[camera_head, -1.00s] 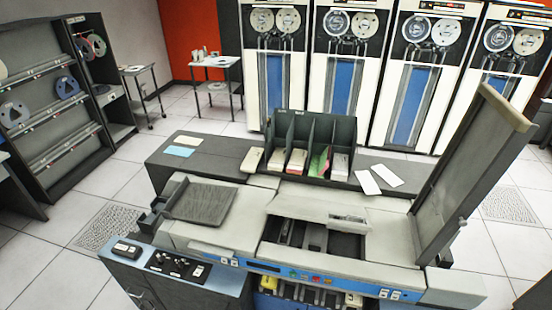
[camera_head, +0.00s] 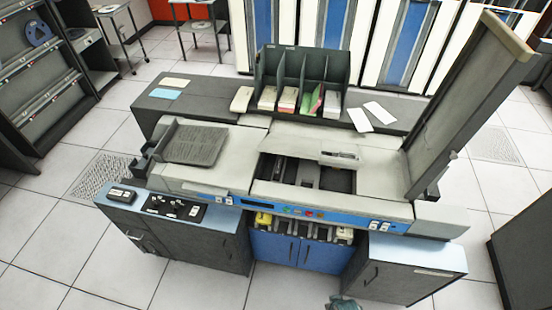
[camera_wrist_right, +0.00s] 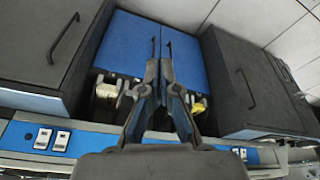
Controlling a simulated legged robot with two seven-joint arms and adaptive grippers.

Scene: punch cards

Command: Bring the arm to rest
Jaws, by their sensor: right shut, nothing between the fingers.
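My right gripper (camera_wrist_right: 160,68) shows in the right wrist view. Its two dark fingers are drawn together with nothing between them. It is in front of the card machine, facing the blue double doors (camera_wrist_right: 150,40) under the machine's front panel. In the head view only a small grey-green part, likely of my right arm, shows at the bottom edge right of centre. The rest of that arm is out of frame. My left gripper is not in view.
The card machine (camera_head: 215,185) fills the middle, with its tall grey panel (camera_head: 455,110) raised at the right. A dark card rack (camera_head: 300,70) stands behind on a desk (camera_head: 215,92). A dark cabinet (camera_head: 525,250) is at the right. The tiled floor (camera_head: 90,240) at front left is clear.

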